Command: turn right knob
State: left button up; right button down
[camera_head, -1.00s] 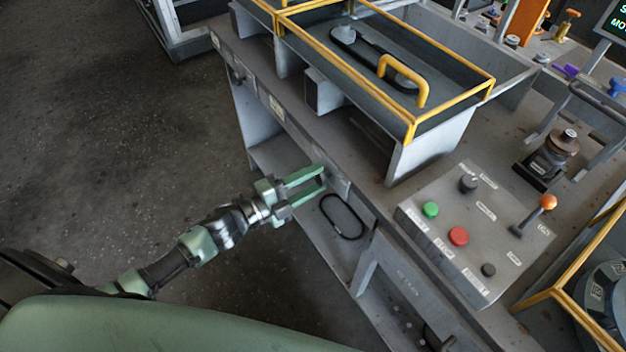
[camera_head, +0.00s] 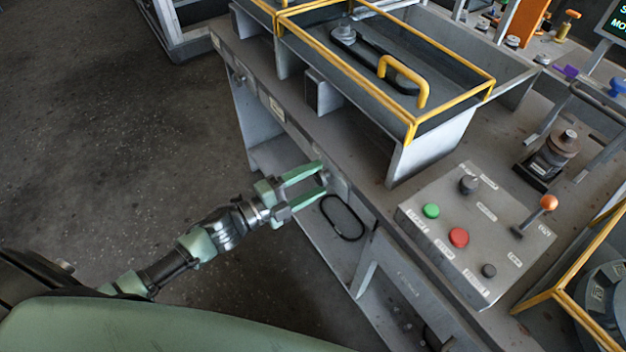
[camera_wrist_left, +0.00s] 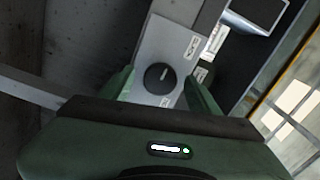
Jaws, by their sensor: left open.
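My left gripper (camera_head: 323,178) is open and empty at the front face of the grey bench, in the middle of the head view. In the left wrist view, a round black knob (camera_wrist_left: 159,78) with a light pointer mark sits on a light grey labelled plate. It lies between the two green fingers of my left gripper (camera_wrist_left: 160,74), with a gap on each side; I cannot tell how far ahead of the tips it is. In the head view this knob is not clearly visible near the fingers. My right gripper is not in view.
A sloped control panel (camera_head: 415,225) on the bench top carries a black knob (camera_head: 468,185), a green button (camera_head: 431,210), a red button (camera_head: 458,236) and an orange-tipped lever (camera_head: 548,202). A yellow-railed tray (camera_head: 450,105) stands behind. A black oval loop (camera_head: 343,218) is right of the gripper.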

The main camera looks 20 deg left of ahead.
pick_arm(q)
jog(key=b+v, duration=0.1)
jog(key=v, duration=0.6)
jog(key=shift+s+a, duration=0.2)
jog(key=shift+s, duration=0.1)
jog(key=a+f+n+y, duration=0.3)
jog(key=a+f+n, duration=0.1)
jog(key=f, duration=0.5)
jog(key=a+f+n+y, duration=0.4)
jog(key=f, duration=0.5)
jog(key=s+a+f+n+g+y, duration=0.1)
jog(key=s+f+n+g+y, duration=0.15)
jog(key=s+f, duration=0.4)
jog(key=s+a+f+n+g+y, duration=0.1)
jog(key=s+a+f+n+g, duration=0.2)
jog(key=f, duration=0.7)
jog(key=s+d+f+n+g, duration=0.2)
jog(key=s+f, duration=0.3)
jog(key=s, duration=0.4)
jog(key=s+d+f+n+g, duration=0.2)
jog(key=s+d+f+g, duration=0.1)
jog(key=s, duration=0.5)
jog(key=s+d+f+n+g, duration=0.2)
jog(key=s+d+f+n, duration=0.1)
jog(key=s+f, duration=0.4)
jog(key=s, duration=0.2)
jog(key=shift+s+d+g, duration=0.35)
jog(key=shift+s+d, duration=0.05)
